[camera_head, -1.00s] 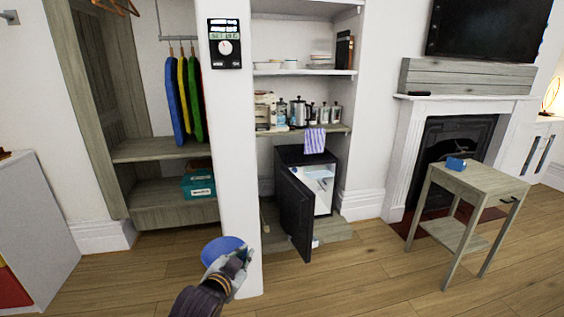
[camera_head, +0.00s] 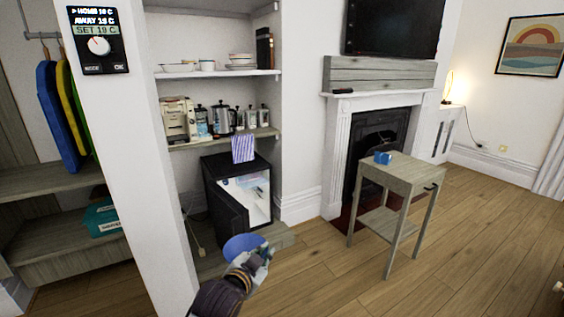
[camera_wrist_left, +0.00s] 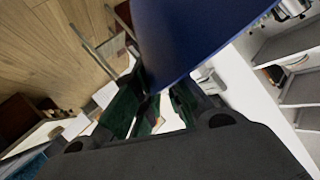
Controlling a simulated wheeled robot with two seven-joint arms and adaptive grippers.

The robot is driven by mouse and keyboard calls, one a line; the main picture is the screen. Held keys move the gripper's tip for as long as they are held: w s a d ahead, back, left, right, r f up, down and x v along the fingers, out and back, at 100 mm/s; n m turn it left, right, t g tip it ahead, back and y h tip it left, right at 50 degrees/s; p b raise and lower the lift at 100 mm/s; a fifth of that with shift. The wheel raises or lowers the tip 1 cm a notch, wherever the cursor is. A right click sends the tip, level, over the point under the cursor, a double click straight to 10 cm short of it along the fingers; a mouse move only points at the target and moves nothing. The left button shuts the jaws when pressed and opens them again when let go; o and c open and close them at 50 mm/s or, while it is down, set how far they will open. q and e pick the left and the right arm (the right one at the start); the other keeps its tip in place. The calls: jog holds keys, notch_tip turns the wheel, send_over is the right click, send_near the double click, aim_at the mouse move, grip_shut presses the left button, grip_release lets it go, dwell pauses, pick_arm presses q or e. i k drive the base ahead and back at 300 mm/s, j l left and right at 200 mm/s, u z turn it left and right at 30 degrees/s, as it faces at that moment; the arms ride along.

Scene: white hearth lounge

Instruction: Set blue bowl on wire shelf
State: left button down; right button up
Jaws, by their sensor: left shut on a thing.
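The blue bowl (camera_head: 240,246) is low in the head view, just in front of the open fridge. My left gripper (camera_head: 262,257) is shut on the bowl at its right side. In the left wrist view, the bowl (camera_wrist_left: 195,35) fills the top middle, with the gripper fingers (camera_wrist_left: 155,98) at its edge. The small black fridge (camera_head: 245,162) has its door (camera_head: 227,211) swung open toward me. A shelf (camera_head: 247,183) shows inside the lit white interior, with small things on it; whether it is wire is too small to tell. My right gripper is out of view.
A white pillar (camera_head: 140,190) stands close on the left. Shelves above the fridge hold dishes and a coffee machine (camera_head: 178,120). A striped cloth (camera_head: 243,149) hangs over the fridge top. Floor between is clear.

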aim_at(241, 199)
jog(key=i+z, duration=0.3)
jog(key=i, duration=0.15)
jog(key=i+z, duration=0.25)
jog(key=i, duration=0.2)
jog(key=i+l, duration=0.1)
jog(key=i, duration=0.75)
jog(key=i+l+u, duration=0.15)
jog(key=i+u, duration=0.25)
jog(key=i+l+u, duration=0.35)
jog(key=i, duration=0.25)
jog(key=i+l+u, duration=0.4)
